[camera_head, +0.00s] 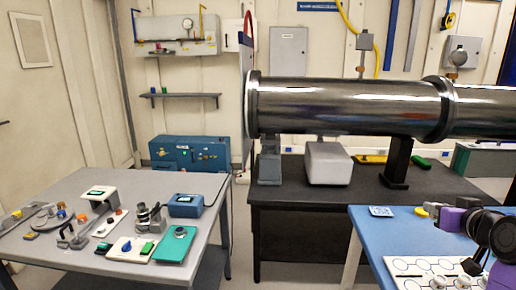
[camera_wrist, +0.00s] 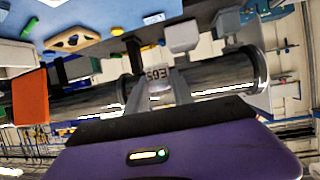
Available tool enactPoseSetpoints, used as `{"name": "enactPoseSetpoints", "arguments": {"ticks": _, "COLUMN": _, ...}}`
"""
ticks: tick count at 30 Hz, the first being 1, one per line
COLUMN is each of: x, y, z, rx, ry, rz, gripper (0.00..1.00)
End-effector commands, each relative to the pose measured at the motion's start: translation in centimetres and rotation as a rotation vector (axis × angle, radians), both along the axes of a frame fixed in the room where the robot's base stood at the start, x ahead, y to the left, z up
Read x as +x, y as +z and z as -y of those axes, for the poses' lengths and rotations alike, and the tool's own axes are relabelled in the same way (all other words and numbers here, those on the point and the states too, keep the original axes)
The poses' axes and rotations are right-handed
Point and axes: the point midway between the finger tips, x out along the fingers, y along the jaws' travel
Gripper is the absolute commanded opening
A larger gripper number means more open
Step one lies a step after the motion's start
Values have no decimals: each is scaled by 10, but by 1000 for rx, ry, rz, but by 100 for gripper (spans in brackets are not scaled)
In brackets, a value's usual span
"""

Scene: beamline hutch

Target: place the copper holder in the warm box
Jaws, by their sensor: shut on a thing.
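My gripper (camera_wrist: 160,92) shows in the wrist view, its two grey fingers rising from the purple palm. It is shut on a small piece (camera_wrist: 157,74) with a pale face and dark characters, perhaps "E03". The fingers hide most of this piece, and I see no copper colour on it, so I cannot tell if it is the copper holder. In the head view my purple and black arm is over the blue table (camera_head: 385,238) at the right; the fingertips are not clear there. I cannot tell which thing is the warm box.
The grey table (camera_head: 60,210) at the left holds several devices, including a blue box with a display (camera_head: 186,205) and a teal tray (camera_head: 174,244). A long metal tube (camera_head: 345,105) stands over the dark bench (camera_head: 300,195). A white board with circles (camera_head: 425,268) lies near my arm.

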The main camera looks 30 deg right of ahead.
Motion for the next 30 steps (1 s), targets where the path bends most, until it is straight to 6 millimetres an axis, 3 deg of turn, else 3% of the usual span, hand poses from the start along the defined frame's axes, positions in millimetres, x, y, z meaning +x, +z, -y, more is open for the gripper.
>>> {"name": "enactPoseSetpoints", "arguments": {"ticks": 1, "x": 13, "y": -6, "z": -4, "rx": 4, "ry": 17, "rz": -4, "gripper": 0}}
{"name": "enactPoseSetpoints", "arguments": {"ticks": 8, "x": 49, "y": -41, "z": -37, "rx": 4, "ry": 85, "rz": -6, "gripper": 0}}
{"name": "enactPoseSetpoints", "arguments": {"ticks": 14, "x": 79, "y": -88, "z": -86, "rx": 5, "ry": 166, "rz": -8, "gripper": 0}}
{"name": "enactPoseSetpoints", "arguments": {"ticks": 22, "x": 104, "y": -179, "z": -194, "rx": 8, "ry": 313, "rz": -9, "gripper": 0}}
{"name": "enactPoseSetpoints", "arguments": {"ticks": 30, "x": 90, "y": -267, "z": -310, "rx": 9, "ry": 461, "rz": -9, "gripper": 0}}
